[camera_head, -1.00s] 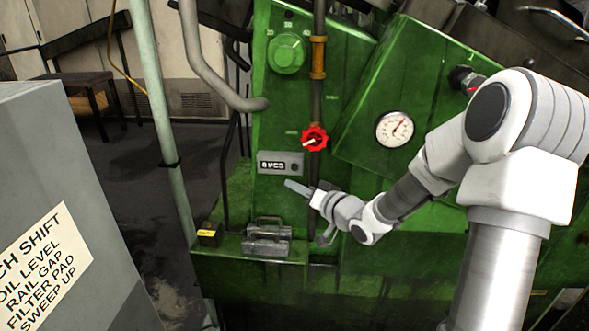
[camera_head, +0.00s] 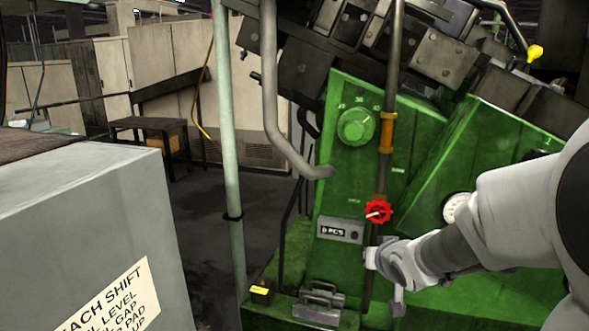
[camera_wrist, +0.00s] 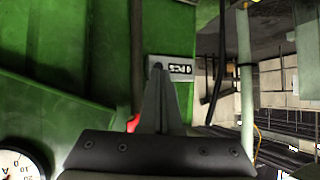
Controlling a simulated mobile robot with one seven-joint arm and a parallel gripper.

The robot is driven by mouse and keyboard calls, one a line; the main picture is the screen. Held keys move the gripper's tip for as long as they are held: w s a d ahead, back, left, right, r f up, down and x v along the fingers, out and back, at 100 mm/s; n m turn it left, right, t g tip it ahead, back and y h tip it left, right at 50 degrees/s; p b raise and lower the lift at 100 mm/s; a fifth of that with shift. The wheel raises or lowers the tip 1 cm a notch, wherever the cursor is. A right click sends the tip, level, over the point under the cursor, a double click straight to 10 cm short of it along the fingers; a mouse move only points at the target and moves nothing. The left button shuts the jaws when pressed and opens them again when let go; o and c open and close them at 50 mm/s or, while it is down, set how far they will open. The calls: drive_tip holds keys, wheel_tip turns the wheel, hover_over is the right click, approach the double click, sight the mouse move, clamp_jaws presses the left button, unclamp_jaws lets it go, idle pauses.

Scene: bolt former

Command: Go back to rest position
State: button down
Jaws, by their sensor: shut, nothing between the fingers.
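My gripper (camera_wrist: 158,72) is shut and empty in the wrist view, its fingers closed into one narrow wedge that points at the counter box. In the head view my wrist (camera_head: 385,260) is at the lower right, in front of the green machine (camera_head: 335,180); the fingers are hard to make out there. The counter box (camera_head: 340,230), a small grey panel with a digit and "PCS", sits just left of and above the wrist. It also shows in the wrist view (camera_wrist: 178,69) beyond the fingertips. I cannot tell how far apart they are.
A red valve wheel (camera_head: 377,212) sits on the vertical pipe (camera_head: 384,165) close above my wrist. A green knob (camera_head: 356,126) and a gauge (camera_head: 455,207) are on the machine. A grey cabinet (camera_head: 90,225) stands at the left.

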drive_tip(key=s+a+r+g+p, duration=0.1)
drive_tip(key=s+r+g, duration=0.1)
drive_tip(key=s, duration=0.7)
drive_tip(key=s+r+g+p, duration=0.1)
drive_tip(key=s+r+p, duration=0.1)
drive_tip(key=s+r, duration=0.3)
drive_tip(key=s+a+r+g+p, duration=0.1)
drive_tip(key=s+r+g, duration=0.1)
drive_tip(key=s, duration=1.1)
drive_tip(key=shift+s+a+r+n+g, duration=0.2)
drive_tip(key=shift+a+r+n+g, duration=0.15)
drive_tip(key=shift+r, duration=0.55)
